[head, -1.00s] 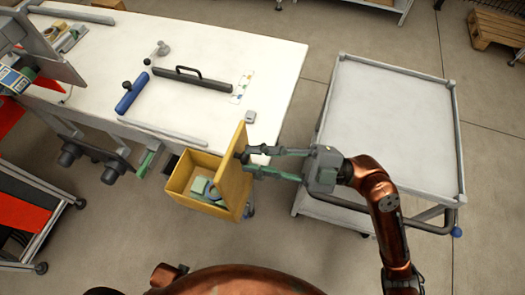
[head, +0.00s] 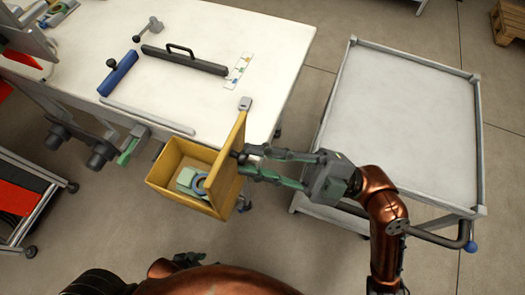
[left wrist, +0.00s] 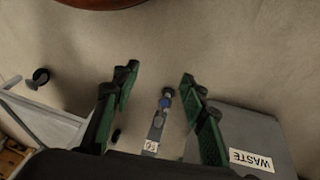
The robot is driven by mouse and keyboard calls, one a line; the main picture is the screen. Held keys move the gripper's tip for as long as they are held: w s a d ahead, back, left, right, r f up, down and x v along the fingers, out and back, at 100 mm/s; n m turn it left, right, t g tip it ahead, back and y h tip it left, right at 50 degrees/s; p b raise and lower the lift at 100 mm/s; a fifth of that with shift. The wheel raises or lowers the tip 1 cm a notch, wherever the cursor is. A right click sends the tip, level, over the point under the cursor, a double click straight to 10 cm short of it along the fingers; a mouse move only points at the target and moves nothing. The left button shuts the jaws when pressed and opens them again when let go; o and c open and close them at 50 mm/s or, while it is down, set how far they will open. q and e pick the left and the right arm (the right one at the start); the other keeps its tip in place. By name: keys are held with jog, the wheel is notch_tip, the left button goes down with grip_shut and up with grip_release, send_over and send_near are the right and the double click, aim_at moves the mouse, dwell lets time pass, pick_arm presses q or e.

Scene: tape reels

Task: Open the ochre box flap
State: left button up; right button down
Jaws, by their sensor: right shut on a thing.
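The ochre box (head: 165,170) hangs at the front edge of the white table in the head view. Its ochre flap (head: 229,160) stands raised along the right side, and the box mouth is uncovered. Inside lie a pale green item and a blue-grey ring-shaped reel (head: 199,184). My right gripper (head: 245,160) is shut on the flap's dark knob, at the flap's right face; its fingers partly hide the knob. My left gripper (head: 190,259) is low in the head view, below the box and apart from it. In the left wrist view it is open and empty (left wrist: 158,88).
The white table (head: 255,45) holds a blue roller (head: 118,74), a dark bar with a handle (head: 185,61) and a small patterned strip. A grey-white cart (head: 405,120) stands at the right. A bin labelled WASTE (left wrist: 240,135) shows in the left wrist view.

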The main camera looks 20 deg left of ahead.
pick_arm(q)
jog(key=shift+w+d+f+t+b, duration=0.3)
jog(key=shift+w+d+f+t, duration=0.1)
jog(key=shift+w+d+f, duration=0.35)
pick_arm(e)
jog(key=shift+w+d, duration=0.1)
jog(key=shift+d, duration=0.1)
jog(key=c, duration=1.7)
grip_release()
jog(key=shift+c, duration=0.2)
pick_arm(q)
jog(key=shift+a, duration=0.1)
pick_arm(e)
jog(key=v, duration=0.7)
jog(key=shift+d+f, duration=0.2)
jog(key=shift+f, duration=0.05)
